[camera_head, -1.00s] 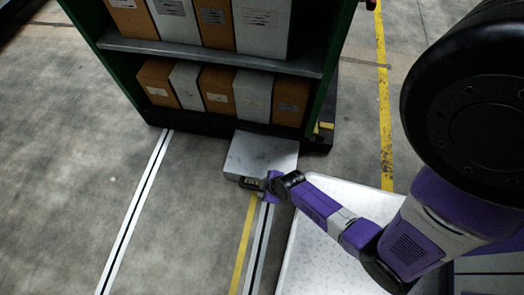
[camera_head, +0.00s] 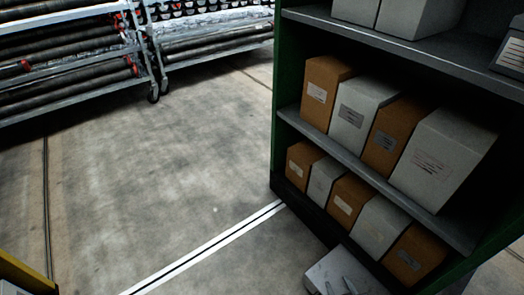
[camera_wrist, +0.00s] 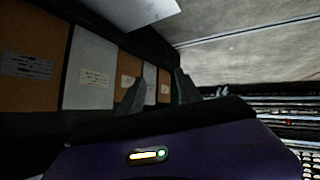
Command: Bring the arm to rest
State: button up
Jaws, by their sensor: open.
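My gripper (camera_wrist: 160,88) shows in the wrist view as two dark fingers standing apart, with nothing between them. Its purple body fills the lower part of that view. In the head view only two grey tips (camera_head: 340,287), which look like my fingertips, show at the bottom edge. They appear in front of a pale flat box (camera_head: 330,266) on the floor by the shelf foot. A pale flat surface, likely that box, also shows at the top of the wrist view (camera_wrist: 130,10). The rest of my arm is out of the head view.
A green-framed shelf unit (camera_head: 291,60) with orange and white file boxes (camera_head: 328,90) stands at the right. The boxes are also left of my gripper in the wrist view (camera_wrist: 88,68). Racks of dark tubes (camera_head: 70,60) stand at the back left. The floor between is clear.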

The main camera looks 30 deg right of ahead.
jog(key=s+a+r+n+t+y, duration=0.15)
jog(key=s+a+r, duration=0.3)
jog(key=r, duration=0.55)
jog(key=s+a+r+t+y, duration=0.25)
jog(key=a+r, duration=0.35)
jog(key=r, duration=0.5)
jog(key=s+a+r+n+t+y, duration=0.1)
jog(key=s+a+r, duration=0.4)
jog(key=r, duration=0.5)
notch_tip(320, 180, up, 24)
jog(key=w+p, duration=0.1)
jog(key=p, duration=2.4)
jog(key=shift+a, duration=0.4)
